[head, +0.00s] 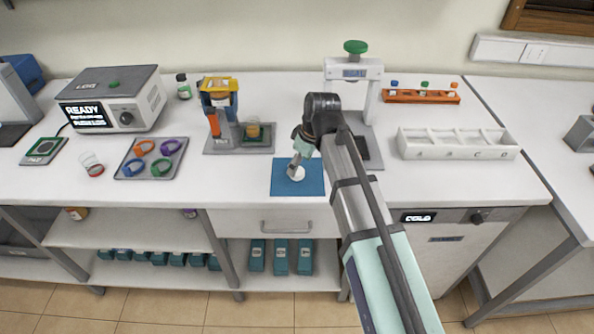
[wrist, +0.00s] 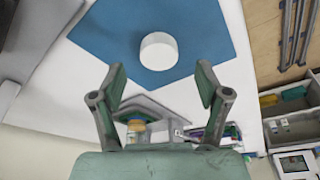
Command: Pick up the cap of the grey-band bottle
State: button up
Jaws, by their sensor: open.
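A round white cap (head: 297,173) lies flat on the blue mat (head: 284,190) at the front middle of the table. It also shows whole in the wrist view (wrist: 158,51), on the blue mat (wrist: 205,35). My gripper (head: 294,163) is over the mat, close to the cap. In the wrist view my gripper's two fingers (wrist: 160,80) are spread and empty, and the cap lies beyond the fingertips, roughly midway between them. I cannot tell which bottle has the grey band; a small bottle with a green label (head: 183,87) stands at the back.
A white press with a green knob (head: 354,70) stands behind my arm. A tray of coloured rings (head: 152,158) is left; a white sectioned box (head: 457,150) is right.

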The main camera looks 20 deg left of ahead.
jog(key=shift+p+x, duration=0.35)
jog(key=shift+x, duration=1.3)
jog(key=c, duration=0.8)
jog(key=shift+w+r, duration=0.1)
jog(key=shift+r, duration=0.05)
